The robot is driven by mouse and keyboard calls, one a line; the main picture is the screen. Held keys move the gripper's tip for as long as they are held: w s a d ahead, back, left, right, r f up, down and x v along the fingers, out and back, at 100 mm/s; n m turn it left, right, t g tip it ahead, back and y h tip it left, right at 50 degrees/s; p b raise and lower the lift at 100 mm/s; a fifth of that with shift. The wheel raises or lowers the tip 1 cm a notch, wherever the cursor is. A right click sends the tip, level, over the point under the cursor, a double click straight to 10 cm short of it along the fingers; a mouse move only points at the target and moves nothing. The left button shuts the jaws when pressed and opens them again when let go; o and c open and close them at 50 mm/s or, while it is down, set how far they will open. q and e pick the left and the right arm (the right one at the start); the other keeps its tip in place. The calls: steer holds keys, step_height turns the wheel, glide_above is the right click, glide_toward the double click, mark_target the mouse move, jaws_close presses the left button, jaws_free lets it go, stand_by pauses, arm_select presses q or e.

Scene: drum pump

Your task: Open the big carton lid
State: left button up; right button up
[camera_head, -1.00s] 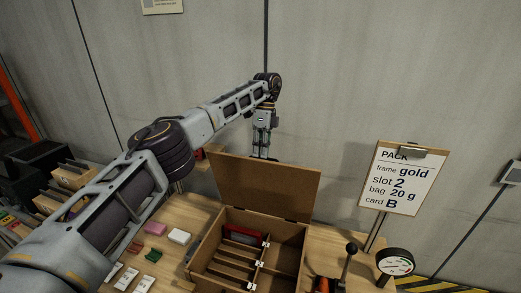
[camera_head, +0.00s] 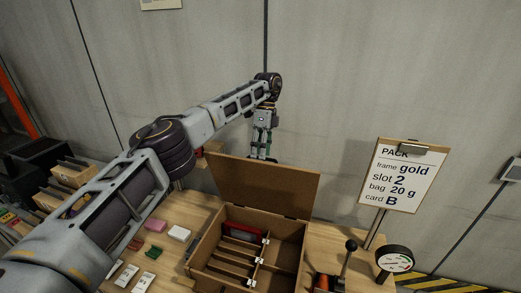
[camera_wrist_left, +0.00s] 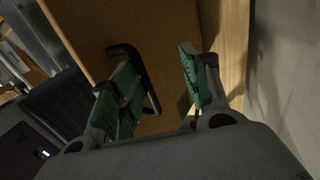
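The big carton (camera_head: 222,225) stands on the table with its brown lid (camera_head: 265,187) raised upright at the back. Compartments, dividers and a red item (camera_head: 240,232) show inside. My left gripper (camera_head: 262,157) is behind the lid's top edge, pointing down. In the left wrist view its green-padded fingers (camera_wrist_left: 160,90) are spread apart, with a black handle (camera_wrist_left: 140,72) beside the left finger against the brown lid panel (camera_wrist_left: 90,35). Nothing is visibly pinched between the fingers. My right gripper is in neither view.
A clipboard sign (camera_head: 403,178) on a post and a round gauge (camera_head: 395,262) stand right of the carton. A black-knobbed lever (camera_head: 350,247) is close to its right side. Small blocks and cards (camera_head: 143,283) lie to the left.

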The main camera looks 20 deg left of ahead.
arm_select(q)
steer(key=shift+w+f, duration=0.1)
steer(key=shift+f, duration=0.4)
step_height(320, 180, up, 8)
steer(key=shift+w, duration=0.2)
stand_by(1.2)
steer(key=shift+r, duration=0.45)
steer(key=shift+r, duration=0.6)
stand_by(0.4)
